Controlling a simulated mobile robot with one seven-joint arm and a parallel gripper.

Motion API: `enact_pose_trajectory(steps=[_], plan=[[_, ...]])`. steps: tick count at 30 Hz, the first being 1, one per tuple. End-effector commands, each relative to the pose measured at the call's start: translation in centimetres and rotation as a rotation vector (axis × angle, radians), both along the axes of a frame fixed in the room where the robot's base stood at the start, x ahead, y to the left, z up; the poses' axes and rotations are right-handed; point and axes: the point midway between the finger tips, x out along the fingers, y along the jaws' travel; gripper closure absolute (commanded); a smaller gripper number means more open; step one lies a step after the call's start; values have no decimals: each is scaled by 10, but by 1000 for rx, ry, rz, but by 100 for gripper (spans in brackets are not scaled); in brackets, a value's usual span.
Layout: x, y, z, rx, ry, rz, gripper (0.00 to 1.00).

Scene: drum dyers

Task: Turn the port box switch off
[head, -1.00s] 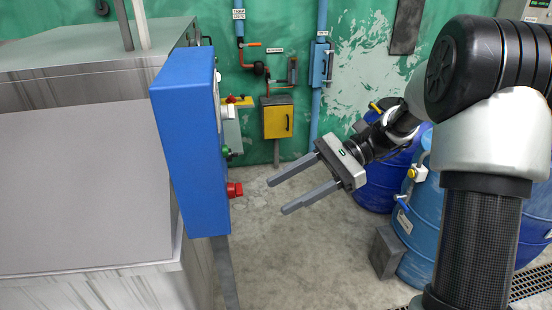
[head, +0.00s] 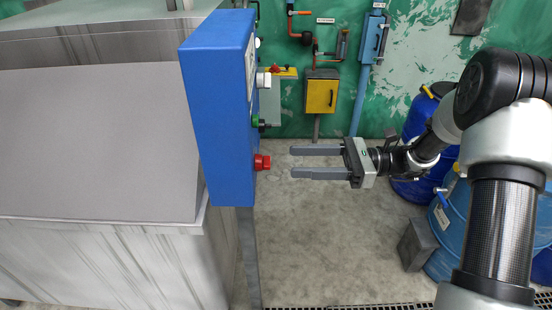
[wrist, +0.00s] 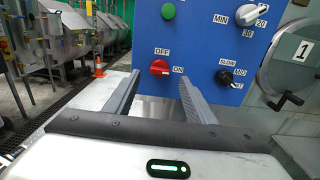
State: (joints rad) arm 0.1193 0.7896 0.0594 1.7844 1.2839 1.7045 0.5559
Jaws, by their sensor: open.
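The port box is a blue box (head: 218,120), standing left of centre in the head view; its blue face (wrist: 218,45) fills the upper right of the wrist view. A red rotary switch (head: 262,162) sticks out low on its right side. In the wrist view the red switch (wrist: 160,67) has OFF above and ON to its right; its pale mark runs roughly sideways, toward the ON side. My gripper (head: 292,162) is open and empty, pointing at the red switch at about its height, with a gap between. In the wrist view its fingers (wrist: 158,82) flank the switch.
A black selector (wrist: 228,77), an upper dial (wrist: 258,10) and a green button (wrist: 168,11) share the panel. A grey metal tank (head: 100,150) stands to the left. Blue barrels (head: 445,230) stand at right. The floor below my gripper is clear.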

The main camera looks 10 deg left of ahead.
Motion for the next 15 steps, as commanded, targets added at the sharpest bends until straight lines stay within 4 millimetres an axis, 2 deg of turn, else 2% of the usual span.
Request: enact_pose_trajectory(steps=[1,6,10,15], plan=[[-4,12,1,-1,1,4,50],[-11,42,1,-1,1,3,50],[-14,56,0,-1,0,1,50],[-16,64,0,-2,0,0,50]])
